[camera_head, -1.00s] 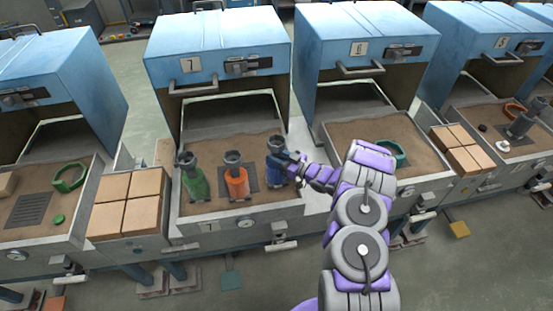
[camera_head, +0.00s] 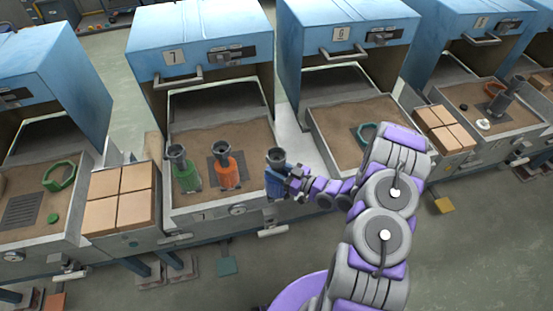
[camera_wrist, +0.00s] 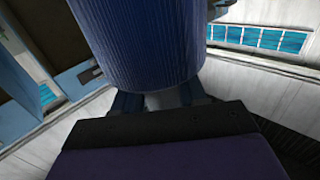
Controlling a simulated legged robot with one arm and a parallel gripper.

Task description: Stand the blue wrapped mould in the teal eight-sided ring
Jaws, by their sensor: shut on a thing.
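The blue wrapped mould (camera_head: 274,182) has a dark grey cup-shaped top and is held in my gripper (camera_head: 291,181) at the right front corner of the sand tray of station 7. It looks upright. In the wrist view the blue ribbed mould (camera_wrist: 140,45) fills the top middle, above the shut jaws (camera_wrist: 160,102). The teal eight-sided ring (camera_head: 367,134) lies on the sand of station 6, to the right of my gripper. My arm hides its right part.
A green mould (camera_head: 187,177) and an orange mould (camera_head: 228,173) stand in the station 7 tray (camera_head: 205,211). A green ring (camera_head: 60,177) lies in the left tray. Brick stacks (camera_head: 122,195) stand between stations. Blue hoods (camera_head: 200,45) overhang the trays.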

